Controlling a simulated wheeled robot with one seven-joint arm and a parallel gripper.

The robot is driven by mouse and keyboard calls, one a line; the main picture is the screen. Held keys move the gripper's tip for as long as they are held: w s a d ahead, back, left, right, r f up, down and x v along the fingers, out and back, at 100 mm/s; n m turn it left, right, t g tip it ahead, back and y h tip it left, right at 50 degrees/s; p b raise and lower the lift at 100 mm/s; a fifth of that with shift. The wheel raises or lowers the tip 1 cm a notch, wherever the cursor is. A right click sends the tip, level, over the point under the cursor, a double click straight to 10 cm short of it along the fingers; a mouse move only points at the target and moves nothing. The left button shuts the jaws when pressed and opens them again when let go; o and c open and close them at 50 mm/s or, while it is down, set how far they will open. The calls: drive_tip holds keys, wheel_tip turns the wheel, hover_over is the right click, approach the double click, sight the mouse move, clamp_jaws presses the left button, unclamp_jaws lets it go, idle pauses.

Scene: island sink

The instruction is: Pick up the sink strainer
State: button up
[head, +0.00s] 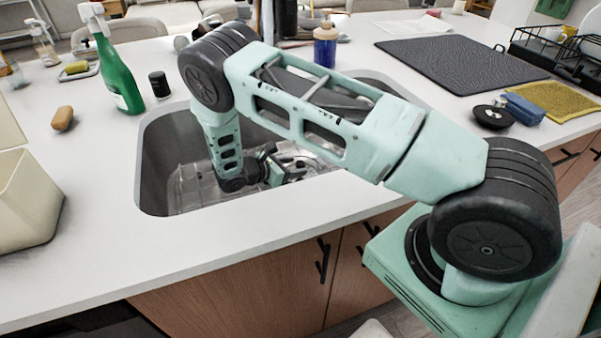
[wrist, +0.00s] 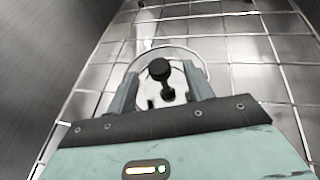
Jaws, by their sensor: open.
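The sink strainer (wrist: 161,70) shows in the wrist view as a round metal rim with a black knob standing up in its middle. It lies low in the sink, by the wire grid. My gripper (wrist: 160,82) is open, with one finger on each side of the knob and a visible gap to it on both sides. Whether the fingers touch the rim I cannot tell. In the head view my gripper (head: 288,168) is down inside the sink (head: 158,165). The strainer cannot be made out there, as my arm and gripper block that spot.
A wire grid (wrist: 265,68) covers the sink bottom, and steep sink walls stand close around my gripper. On the counter are a green spray bottle (head: 115,72), a black jar (head: 160,85), a blue-bodied bottle (head: 325,45) and a black round item (head: 492,116). The front counter strip is clear.

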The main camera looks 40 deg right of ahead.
drive_tip(key=shift+d+f, duration=0.25)
drive_tip(key=shift+d, duration=0.35)
drive_tip(key=c, duration=1.1)
drive_tip(key=shift+r, duration=0.1)
